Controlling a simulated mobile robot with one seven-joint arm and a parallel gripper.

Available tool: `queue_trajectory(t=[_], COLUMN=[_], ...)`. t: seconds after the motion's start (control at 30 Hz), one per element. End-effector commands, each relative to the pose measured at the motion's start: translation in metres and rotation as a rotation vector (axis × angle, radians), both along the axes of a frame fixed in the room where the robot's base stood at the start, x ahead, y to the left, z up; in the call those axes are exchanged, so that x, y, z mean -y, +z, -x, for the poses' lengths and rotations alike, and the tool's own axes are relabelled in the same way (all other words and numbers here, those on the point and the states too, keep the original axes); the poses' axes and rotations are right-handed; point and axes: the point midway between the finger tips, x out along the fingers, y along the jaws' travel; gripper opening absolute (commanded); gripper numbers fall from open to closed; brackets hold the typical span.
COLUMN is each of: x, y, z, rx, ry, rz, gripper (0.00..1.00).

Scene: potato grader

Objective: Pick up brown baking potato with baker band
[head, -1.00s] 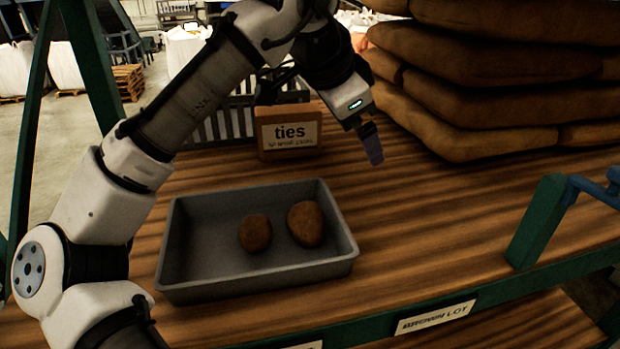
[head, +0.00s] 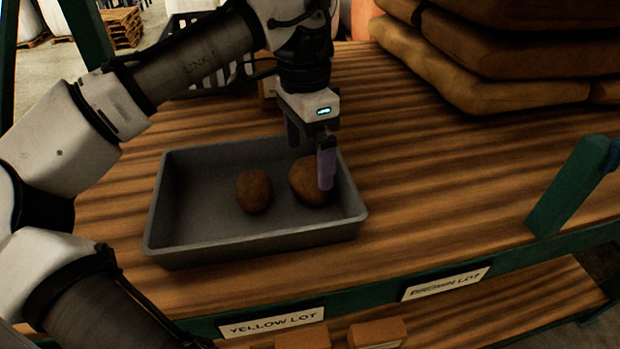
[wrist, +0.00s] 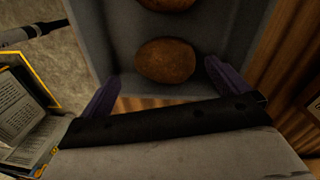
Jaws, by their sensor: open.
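Two brown potatoes lie apart in a grey tray (head: 190,249). The right one (head: 306,186) looks larger and lies near the tray's right wall; the left one (head: 254,191) is smaller. I cannot make out a band on either. My gripper (head: 309,160) is open and empty, pointing down over the right potato, one finger hiding part of it. In the wrist view that potato (wrist: 166,60) shows just beyond and between the two purple fingertips (wrist: 160,76). The other potato (wrist: 168,4) is cut off at the top edge. I cannot tell whether a finger touches the potato.
The tray stands on a wooden bench (head: 440,180). Stacked brown sacks (head: 500,70) are at the back right. The "ties" box (head: 268,88) and a dark crate (head: 205,75) are behind my arm. A green bracket (head: 568,185) stands at the right. Bench right of the tray is clear.

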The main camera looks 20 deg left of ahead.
Motion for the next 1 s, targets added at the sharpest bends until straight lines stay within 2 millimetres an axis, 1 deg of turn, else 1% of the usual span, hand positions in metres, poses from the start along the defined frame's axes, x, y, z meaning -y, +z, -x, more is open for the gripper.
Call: queue_trajectory(t=[0.2,0.3,0.43,0.6,0.63,1.0], x=[-0.004,-0.002,-0.001,-0.001,-0.001,-0.001], y=[-0.03,-0.043,-0.05,-0.05,-0.05,-0.049], z=[0.0,0.0,0.0,0.0,0.0,0.0], rx=[-0.003,0.0,0.001,0.002,0.002,0.002], ry=[0.004,0.002,0.0,0.0,0.0,0.001], rz=[-0.004,-0.003,-0.001,-0.001,-0.001,-0.001], gripper=[1.0,1.0,1.0,1.0,0.99,0.51])
